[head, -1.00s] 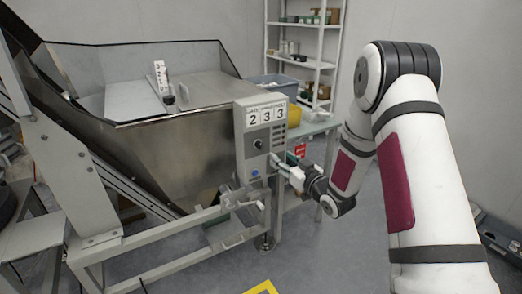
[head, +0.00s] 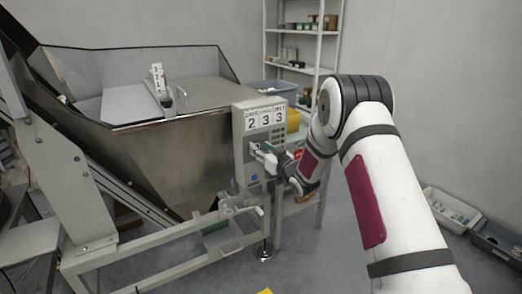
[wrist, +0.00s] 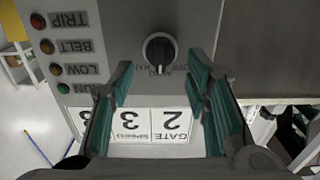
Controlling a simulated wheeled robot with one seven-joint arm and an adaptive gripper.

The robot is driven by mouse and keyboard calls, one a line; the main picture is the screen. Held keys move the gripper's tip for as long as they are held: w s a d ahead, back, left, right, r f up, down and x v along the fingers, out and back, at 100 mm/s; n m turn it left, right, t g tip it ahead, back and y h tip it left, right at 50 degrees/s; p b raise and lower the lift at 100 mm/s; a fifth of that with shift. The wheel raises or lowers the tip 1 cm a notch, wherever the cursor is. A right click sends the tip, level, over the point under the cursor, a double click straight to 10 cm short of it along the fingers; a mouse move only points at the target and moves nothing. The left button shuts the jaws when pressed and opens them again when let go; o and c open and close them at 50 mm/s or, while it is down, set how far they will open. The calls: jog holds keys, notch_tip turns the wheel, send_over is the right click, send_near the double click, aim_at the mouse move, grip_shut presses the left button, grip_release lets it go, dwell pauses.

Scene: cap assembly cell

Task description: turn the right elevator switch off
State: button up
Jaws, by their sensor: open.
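The switch is a black rotary knob (wrist: 160,50) on the grey control box (head: 243,151) at the hopper's right end. In the wrist view the panel appears upside down, and small lettering beside the knob is partly unreadable. The white mark on the knob points toward the bottom of that view. My gripper (wrist: 160,72) is open, its two green-lined fingers reaching toward the panel on either side of the knob, without visible contact. In the head view my gripper (head: 262,152) is in front of the box and hides the knob.
Labelled lamps, TRIP, BELT, LOW and RUN, line the panel's side (wrist: 45,47). A number plate (head: 264,117) reads 233. The steel hopper (head: 170,150) stands left of the box, with its grey frame (head: 190,240) below. Shelving (head: 318,45) stands behind.

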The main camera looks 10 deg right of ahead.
jog(key=shift+w+a, duration=0.1)
jog(key=shift+w, duration=0.2)
grip_shut()
jog(key=shift+n+b, duration=0.4)
jog(key=n+b, duration=0.2)
jog(key=b, duration=0.1)
jog(key=n+b, duration=0.3)
jog(key=a+n+b, duration=0.1)
jog(key=n+b, duration=0.2)
jog(key=shift+s+f, duration=0.15)
jog(key=shift+f, duration=0.05)
